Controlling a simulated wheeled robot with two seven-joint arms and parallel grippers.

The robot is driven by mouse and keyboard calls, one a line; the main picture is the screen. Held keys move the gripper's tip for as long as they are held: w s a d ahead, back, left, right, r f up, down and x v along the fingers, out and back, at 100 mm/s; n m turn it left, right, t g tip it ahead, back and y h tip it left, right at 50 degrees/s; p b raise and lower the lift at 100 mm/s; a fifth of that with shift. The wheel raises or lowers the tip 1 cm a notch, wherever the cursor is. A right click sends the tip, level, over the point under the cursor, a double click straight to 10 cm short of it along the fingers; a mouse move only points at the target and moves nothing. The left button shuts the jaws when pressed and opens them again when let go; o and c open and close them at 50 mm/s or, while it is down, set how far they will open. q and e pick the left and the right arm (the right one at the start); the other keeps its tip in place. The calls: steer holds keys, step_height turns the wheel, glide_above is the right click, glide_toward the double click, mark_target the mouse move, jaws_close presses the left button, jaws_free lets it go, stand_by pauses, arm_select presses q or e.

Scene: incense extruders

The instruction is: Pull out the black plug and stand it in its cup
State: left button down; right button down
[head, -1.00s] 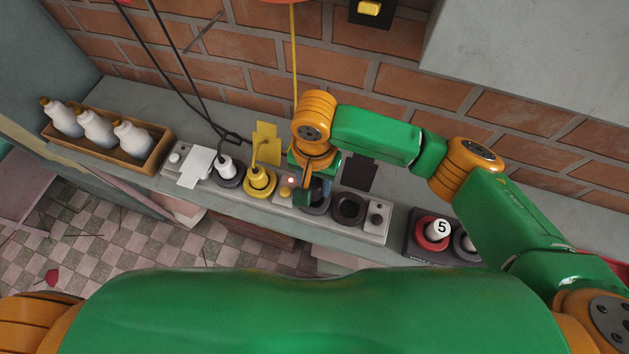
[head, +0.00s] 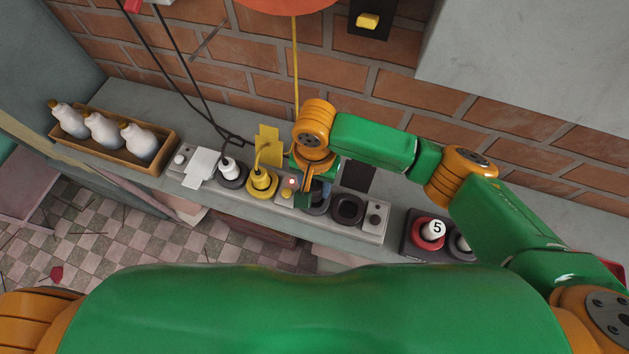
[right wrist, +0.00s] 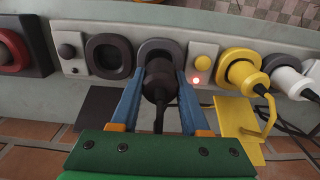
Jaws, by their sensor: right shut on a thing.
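The black plug (right wrist: 160,82) stands in the right wrist view between the two blue fingers of my right gripper (right wrist: 160,92), which is shut on it. The plug's head is at a dark grey ring socket (right wrist: 161,46); I cannot tell whether it is fully seated. In the head view my right gripper (head: 311,193) reaches down to the strip and mostly hides the plug. A dark block (head: 411,240) to the right holds a red ring with a white piece marked 5 and a second, partly hidden grey ring; I cannot tell which cup is the plug's. My left gripper is out of view.
The strip also holds an empty dark socket (head: 347,209), a yellow plug (head: 261,181), a white plug (head: 230,169) and a lit red lamp (head: 292,182). A wooden crate (head: 112,158) with white bottles stands at the left. A brick wall rises behind.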

steer(key=shift+f+b, duration=0.35)
steer(key=shift+f, duration=1.1)
steer(key=shift+c, duration=1.6)
jaws_free()
